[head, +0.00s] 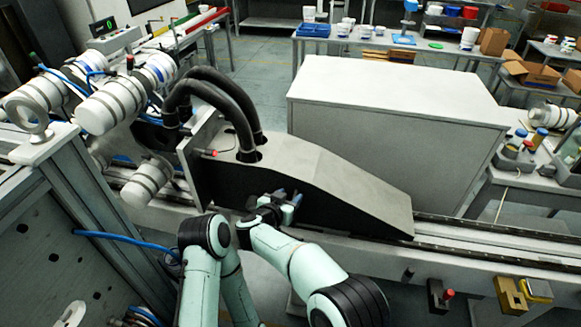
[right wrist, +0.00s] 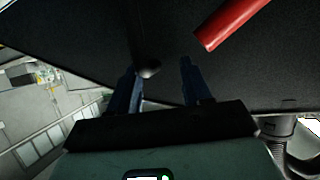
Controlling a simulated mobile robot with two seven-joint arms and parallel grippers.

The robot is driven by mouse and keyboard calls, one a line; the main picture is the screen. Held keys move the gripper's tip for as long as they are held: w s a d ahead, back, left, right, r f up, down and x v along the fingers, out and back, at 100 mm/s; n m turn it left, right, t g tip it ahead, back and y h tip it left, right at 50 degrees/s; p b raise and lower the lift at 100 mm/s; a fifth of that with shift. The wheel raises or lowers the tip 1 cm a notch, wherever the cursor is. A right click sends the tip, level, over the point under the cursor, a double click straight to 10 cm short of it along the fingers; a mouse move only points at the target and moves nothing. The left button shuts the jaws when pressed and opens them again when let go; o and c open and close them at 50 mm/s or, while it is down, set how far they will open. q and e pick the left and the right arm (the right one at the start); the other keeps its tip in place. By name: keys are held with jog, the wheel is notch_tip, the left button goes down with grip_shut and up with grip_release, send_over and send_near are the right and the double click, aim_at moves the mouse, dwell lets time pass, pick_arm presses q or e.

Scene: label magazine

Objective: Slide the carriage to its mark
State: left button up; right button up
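The carriage (head: 335,185) is a long wedge-shaped body with a grey top and black side. It sits on the rail (head: 500,255), with two black hoses entering its top. My right gripper (head: 290,197) is at the carriage's black near side. In the right wrist view its two dark blue fingers (right wrist: 162,75) stand apart, facing the black panel. A dark rounded knob (right wrist: 150,69) shows by the left finger's tip; I cannot tell whether they touch. A red bar (right wrist: 230,22) lies beyond the fingers. I cannot make out a mark. My left gripper is not seen.
White cylinders (head: 120,100) and hoses crowd the left end. A large grey cabinet (head: 390,110) stands behind the carriage. The rail right of the carriage looks clear.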

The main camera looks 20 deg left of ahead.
notch_tip(320, 180, up, 14)
jog(key=shift+w+d, duration=0.2)
jog(key=shift+d, duration=0.1)
